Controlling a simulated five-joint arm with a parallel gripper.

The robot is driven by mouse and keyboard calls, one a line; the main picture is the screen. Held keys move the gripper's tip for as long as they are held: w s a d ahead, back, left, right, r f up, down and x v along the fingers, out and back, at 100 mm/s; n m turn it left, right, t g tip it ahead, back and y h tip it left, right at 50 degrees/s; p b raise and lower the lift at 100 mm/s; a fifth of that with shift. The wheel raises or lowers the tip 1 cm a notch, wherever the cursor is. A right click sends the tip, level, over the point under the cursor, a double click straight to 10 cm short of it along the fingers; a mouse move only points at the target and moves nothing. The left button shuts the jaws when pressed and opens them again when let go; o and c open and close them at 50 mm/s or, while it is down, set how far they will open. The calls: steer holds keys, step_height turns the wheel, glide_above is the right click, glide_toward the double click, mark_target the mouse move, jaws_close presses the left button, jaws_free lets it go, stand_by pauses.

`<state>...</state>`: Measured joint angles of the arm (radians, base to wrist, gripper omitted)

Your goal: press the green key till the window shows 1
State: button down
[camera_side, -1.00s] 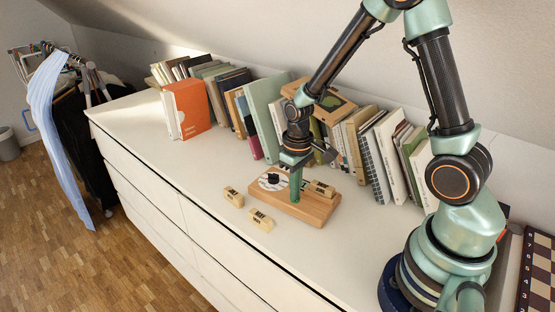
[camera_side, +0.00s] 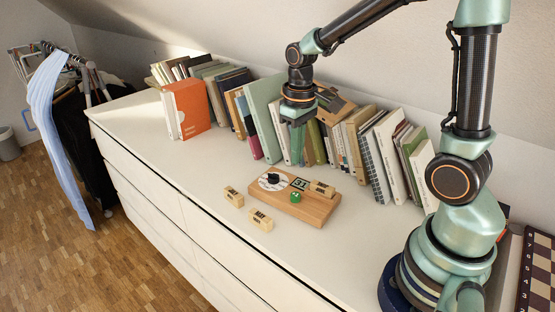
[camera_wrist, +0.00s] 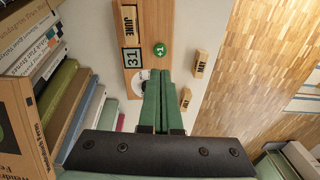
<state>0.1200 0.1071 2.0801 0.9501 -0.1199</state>
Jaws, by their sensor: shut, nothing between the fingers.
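The wooden calendar board (camera_side: 315,208) lies on the white dresser top. Its green round key (camera_side: 295,197) is uncovered, and it also shows in the wrist view (camera_wrist: 159,49), marked +1. The dark-framed window (camera_side: 300,184) reads 31, and it reads 31 in the wrist view (camera_wrist: 132,58) as well. My gripper (camera_side: 297,150) is shut and empty, raised above the board and clear of the key. In the wrist view, its green fingers (camera_wrist: 159,73) lie together and partly cover the white dial (camera_wrist: 140,80).
A JUNE block (camera_wrist: 129,20) sits on the board. Two loose month blocks (camera_side: 233,197) (camera_side: 261,220) lie in front of it on the dresser. A row of books (camera_side: 265,105) stands behind. The dresser's front edge is close to the blocks.

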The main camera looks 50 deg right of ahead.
steer(key=shift+r, duration=1.4)
steer(key=s+a+r+t, duration=0.4)
steer(key=s+r+t, duration=0.1)
steer(key=s+r, duration=0.1)
steer(key=shift+s+r+t, duration=0.25)
steer(key=shift+r+t, duration=0.05)
steer(key=shift+r, duration=0.4)
stand_by(2.1)
steer(key=w+d+f+g, duration=0.4)
steer(key=w+f+g, duration=0.1)
steer(key=w, duration=0.1)
steer(key=shift+w+f+g, duration=0.25)
steer(key=shift+f+g, duration=0.05)
steer(key=shift+f, duration=0.1)
